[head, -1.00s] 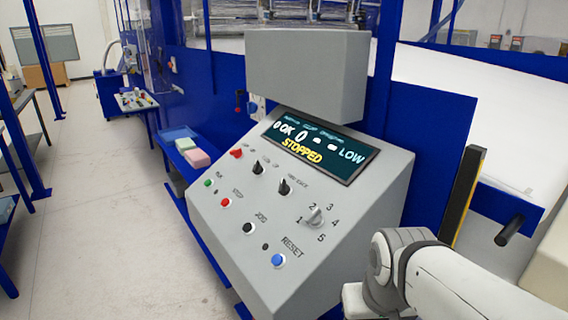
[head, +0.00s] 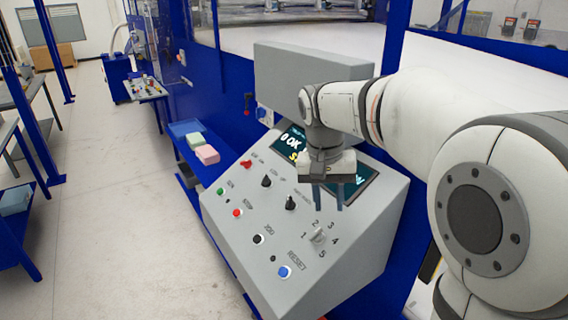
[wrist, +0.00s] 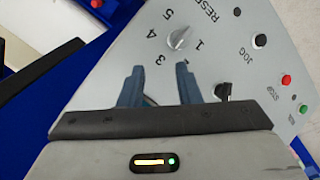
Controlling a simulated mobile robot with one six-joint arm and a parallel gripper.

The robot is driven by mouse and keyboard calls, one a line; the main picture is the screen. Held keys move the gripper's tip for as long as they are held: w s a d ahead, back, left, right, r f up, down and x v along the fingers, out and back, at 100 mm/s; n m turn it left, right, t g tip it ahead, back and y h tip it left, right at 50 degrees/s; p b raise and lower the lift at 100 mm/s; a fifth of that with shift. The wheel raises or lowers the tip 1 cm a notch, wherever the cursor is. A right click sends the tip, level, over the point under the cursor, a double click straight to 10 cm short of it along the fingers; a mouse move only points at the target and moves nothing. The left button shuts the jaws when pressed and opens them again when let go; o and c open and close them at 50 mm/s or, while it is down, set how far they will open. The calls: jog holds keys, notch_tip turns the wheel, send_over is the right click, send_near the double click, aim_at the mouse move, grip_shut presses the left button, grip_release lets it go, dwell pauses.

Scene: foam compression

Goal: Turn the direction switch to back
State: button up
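The control panel (head: 335,255) is a sloped grey console. Its right-hand black knob (head: 290,203) appears to be the direction switch, though its label is too small to read surely. In the wrist view that black knob (wrist: 222,90) sits just right of the right finger. My gripper (head: 329,203) hangs over the upper right of the panel, in front of the display (head: 351,188), with its fingers pointing down. In the wrist view my gripper (wrist: 158,72) is open, with nothing between its blue-grey fingers.
A second black knob (head: 266,181), a red switch (head: 246,164), and several buttons, including blue RESET (head: 285,272), share the panel. A grey hood (head: 285,75) overhangs the back. Open floor (head: 110,210) lies left.

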jog(key=m+g+h, duration=0.1)
jog(key=m+h, duration=0.1)
send_near(288, 201)
jog(key=x, duration=0.8)
jog(key=shift+f, duration=0.2)
jog(key=shift+c, duration=0.5)
